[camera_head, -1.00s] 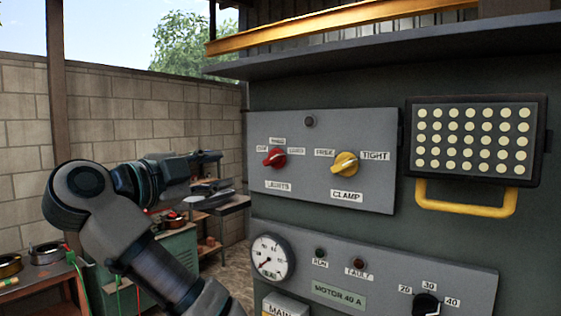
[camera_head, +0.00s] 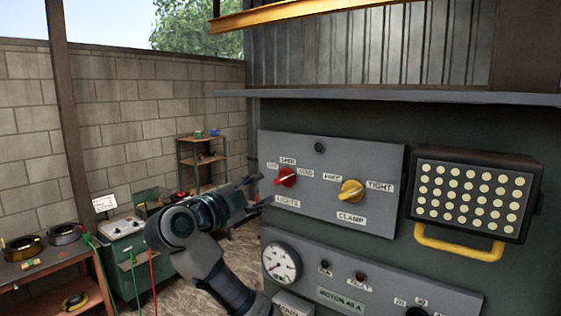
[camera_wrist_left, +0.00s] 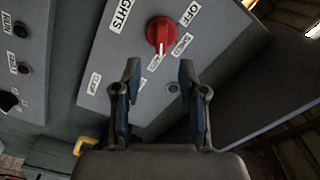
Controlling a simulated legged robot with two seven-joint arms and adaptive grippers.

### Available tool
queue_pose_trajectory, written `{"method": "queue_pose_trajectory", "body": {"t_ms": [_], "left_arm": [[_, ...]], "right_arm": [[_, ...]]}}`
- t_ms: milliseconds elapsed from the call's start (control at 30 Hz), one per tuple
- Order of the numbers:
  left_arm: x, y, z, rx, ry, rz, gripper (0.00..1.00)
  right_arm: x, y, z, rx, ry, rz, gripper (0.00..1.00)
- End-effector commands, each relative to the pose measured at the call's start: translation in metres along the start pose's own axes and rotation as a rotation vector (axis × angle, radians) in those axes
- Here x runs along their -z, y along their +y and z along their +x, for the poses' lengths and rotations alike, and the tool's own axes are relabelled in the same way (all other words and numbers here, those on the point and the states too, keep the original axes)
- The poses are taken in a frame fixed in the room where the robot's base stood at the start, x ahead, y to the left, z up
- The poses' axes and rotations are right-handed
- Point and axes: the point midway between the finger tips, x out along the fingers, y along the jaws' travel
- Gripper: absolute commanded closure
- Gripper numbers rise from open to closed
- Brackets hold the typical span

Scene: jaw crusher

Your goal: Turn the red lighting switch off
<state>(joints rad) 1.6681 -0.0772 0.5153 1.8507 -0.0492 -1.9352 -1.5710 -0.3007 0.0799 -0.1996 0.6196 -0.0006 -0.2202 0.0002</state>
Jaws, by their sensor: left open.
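The red lighting switch (camera_head: 285,176) is a round knob with a white pointer line, above a "LIGHTS" label on the upper grey panel. It also shows in the left wrist view (camera_wrist_left: 160,34), where its pointer aims at the lowest of the three labels around it, away from "OFF". My left gripper (camera_head: 257,191) is open and empty, just left of and below the switch in the head view. In the left wrist view its two fingers (camera_wrist_left: 160,74) stand apart, with the switch beyond and between their tips, apparently not touched. My right gripper is out of view.
A yellow clamp switch (camera_head: 351,191) sits right of the red one on the same panel (camera_head: 318,205). A lamp with a yellow handle (camera_head: 459,243) juts out further right. A pressure gauge (camera_head: 281,262) is below. A ledge (camera_head: 400,96) overhangs above.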

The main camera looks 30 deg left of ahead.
Motion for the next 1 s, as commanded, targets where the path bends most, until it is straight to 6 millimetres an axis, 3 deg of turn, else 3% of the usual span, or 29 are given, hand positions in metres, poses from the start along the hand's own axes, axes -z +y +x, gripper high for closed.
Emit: {"method": "queue_pose_trajectory", "body": {"t_ms": [100,333,500,800,1000], "left_arm": [[0.003,-0.002,0.03,-0.005,0.002,-0.002,0.58],[0.002,-0.002,0.07,-0.002,0.002,-0.002,0.58],[0.001,-0.001,0.083,0.001,0.001,-0.001,0.58],[0.0,0.0,0.086,0.001,0.0,-0.001,0.58],[0.0,0.0,0.085,0.001,0.0,-0.001,1.0]], "right_arm": [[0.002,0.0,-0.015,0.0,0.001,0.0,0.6],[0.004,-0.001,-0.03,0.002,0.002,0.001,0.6],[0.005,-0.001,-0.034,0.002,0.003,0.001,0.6],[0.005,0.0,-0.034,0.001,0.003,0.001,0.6],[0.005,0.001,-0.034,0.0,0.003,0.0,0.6]]}}
